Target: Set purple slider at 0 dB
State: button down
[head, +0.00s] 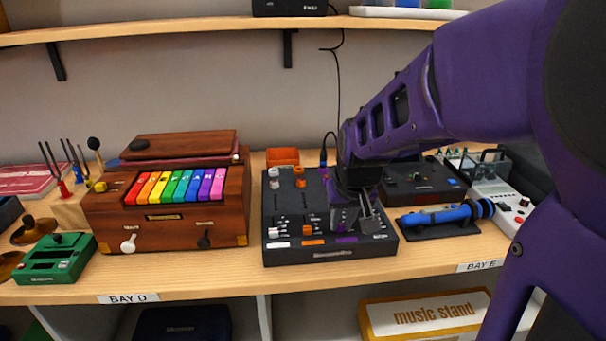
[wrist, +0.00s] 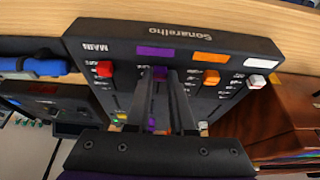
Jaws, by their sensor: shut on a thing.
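The black mixer (head: 290,257) lies on the wooden shelf, and its front edge also shows in the wrist view (wrist: 110,31). My gripper (head: 358,223) points down over its right part. In the wrist view my gripper (wrist: 166,80) is shut on the purple slider (wrist: 160,71), whose cap shows between the fingertips, near the purple label (wrist: 155,51). The fingers hide most of its track and scale, so I cannot read its level. The red slider (wrist: 104,69), orange slider (wrist: 211,76) and white slider (wrist: 256,81) stand in a similar row near the label end.
A wooden instrument with rainbow keys (head: 171,220) stands left of the mixer. A blue cylindrical device (head: 436,215) and a black box (head: 420,182) are close on the right. An orange bin (head: 282,156) is behind. The upper shelf (head: 200,29) runs above.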

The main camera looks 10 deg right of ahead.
jog(key=shift+w, duration=2.2)
jog(key=c, duration=0.8)
grip_release()
jog(key=shift+o, duration=0.2)
jog(key=shift+r+p, duration=0.1)
jog(key=shift+p, duration=0.2)
